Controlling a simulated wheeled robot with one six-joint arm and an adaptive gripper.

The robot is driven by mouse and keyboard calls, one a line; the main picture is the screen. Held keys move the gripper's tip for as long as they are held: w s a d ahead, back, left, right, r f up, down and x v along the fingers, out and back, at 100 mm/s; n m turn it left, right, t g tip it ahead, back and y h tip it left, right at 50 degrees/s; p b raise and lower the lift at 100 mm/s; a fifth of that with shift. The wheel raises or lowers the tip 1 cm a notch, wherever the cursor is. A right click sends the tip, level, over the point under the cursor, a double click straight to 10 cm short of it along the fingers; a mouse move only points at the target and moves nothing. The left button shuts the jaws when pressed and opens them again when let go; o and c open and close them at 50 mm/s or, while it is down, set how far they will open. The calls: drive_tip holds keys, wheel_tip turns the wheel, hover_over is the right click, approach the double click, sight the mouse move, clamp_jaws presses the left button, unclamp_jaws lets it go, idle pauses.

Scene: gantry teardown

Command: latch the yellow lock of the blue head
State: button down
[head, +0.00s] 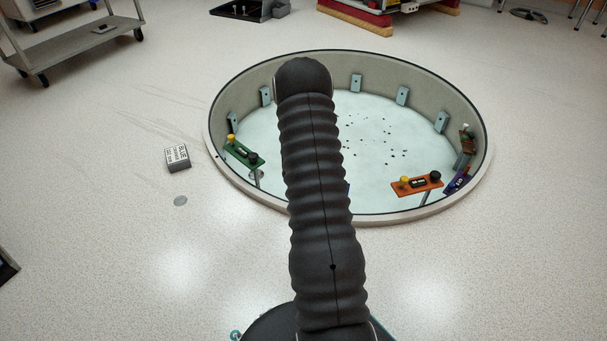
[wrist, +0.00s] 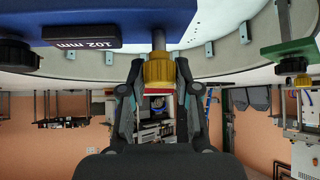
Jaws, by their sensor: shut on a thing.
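The blue head (wrist: 100,25) fills the upper left of the wrist view, which is upside down. It has a black label reading 102 mm (wrist: 80,39) and a black knob (wrist: 18,56). Its yellow lock (wrist: 158,74), with a red band at its end, stands beside the label on a metal stem. My gripper (wrist: 159,66) has one finger on each side of the yellow lock and is shut on it. In the head view my arm hides the gripper, the lock and nearly all of the blue head.
A round sunken pit with a raised rim (head: 212,150) lies ahead. Around it are a green head (head: 243,153), an orange head (head: 418,187) and a purple head (head: 458,182). A small labelled box (head: 177,157) sits on the floor at left. A grey cart (head: 75,45) stands at back left.

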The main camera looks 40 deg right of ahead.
drive_tip(key=m+p, duration=0.1)
drive_tip(key=m+g+h+p, duration=0.1)
drive_tip(key=shift+r+g+p, duration=0.2)
drive_tip(key=shift+g+p, duration=0.1)
drive_tip(key=shift+f+m+g+h+p, duration=0.1)
drive_tip(key=shift+m+g+h+p, duration=0.3)
drive_tip(key=shift+m+p, duration=0.5)
drive_tip(key=shift+w, duration=0.1)
drive_tip(key=c, duration=0.8)
unclamp_jaws()
drive_tip(key=v, duration=1.2)
drive_tip(key=shift+w, duration=0.2)
drive_tip(key=shift+m, duration=0.3)
